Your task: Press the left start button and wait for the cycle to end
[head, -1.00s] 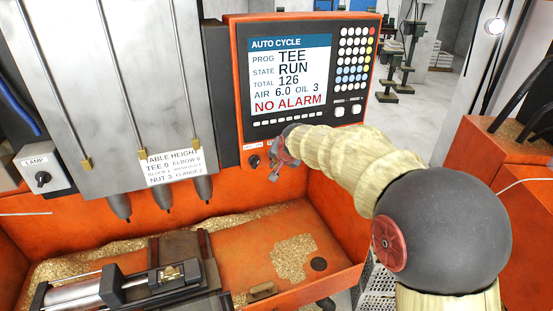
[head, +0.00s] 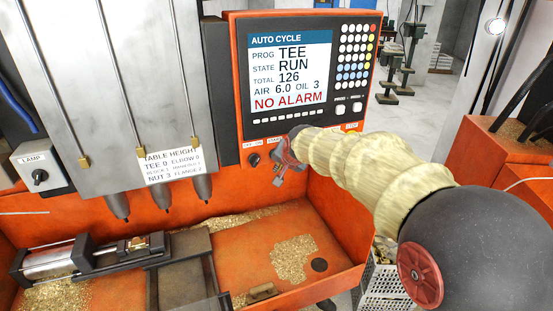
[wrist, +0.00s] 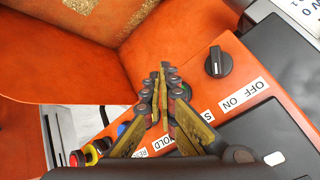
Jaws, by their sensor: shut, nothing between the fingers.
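The control screen (head: 290,75) reads AUTO CYCLE, PROG TEE, STATE RUN, TOTAL 126, NO ALARM. My gripper (head: 279,181) is shut and empty in front of the orange button strip below the screen. In the wrist view, its fingertips (wrist: 163,70) meet over the panel beside the black OFF/ON knob (wrist: 218,62). A partly covered label starting with S (wrist: 207,117) lies beside the fingers. The vise (head: 88,256) carries a small brass piece (head: 137,243) at the left, below the drill spindles (head: 162,197).
A red button (wrist: 76,158), a yellow button (wrist: 91,153) and a blue button (wrist: 122,129) line the panel. A lamp switch box (head: 40,173) is at the far left. Brass chips (head: 294,258) lie in the orange tray. The space in front of the panel's lower edge is clear.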

